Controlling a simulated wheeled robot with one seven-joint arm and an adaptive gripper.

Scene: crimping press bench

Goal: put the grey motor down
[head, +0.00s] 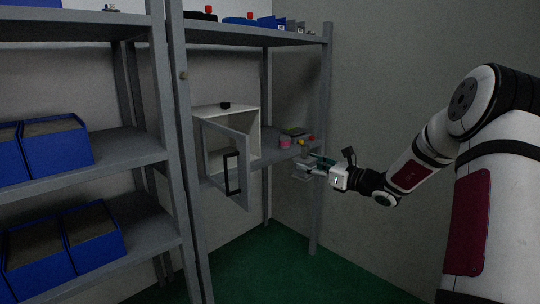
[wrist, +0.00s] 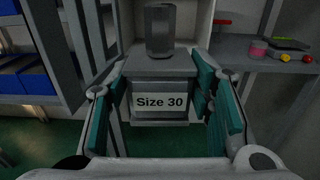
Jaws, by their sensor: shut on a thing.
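The grey motor (wrist: 162,66) is between the teal-padded fingers of my gripper (wrist: 165,95) in the wrist view. It has a boxy grey part with a white "Size 30" label on the near face. A dark grey cylinder (wrist: 160,30) rises at its far end and looks joined to it. In the head view my gripper (head: 318,166) is shut on it in front of the shelf's right end, near the rack post. There the motor is small and hard to make out. No surface is seen touching its underside.
A white cabinet (head: 254,130) stands on the middle shelf, its grey door (head: 225,165) swung open toward the front. To its right are a pink tub (head: 284,142) and small yellow and red items. Blue bins (head: 95,235) fill the left rack. Green floor is clear below.

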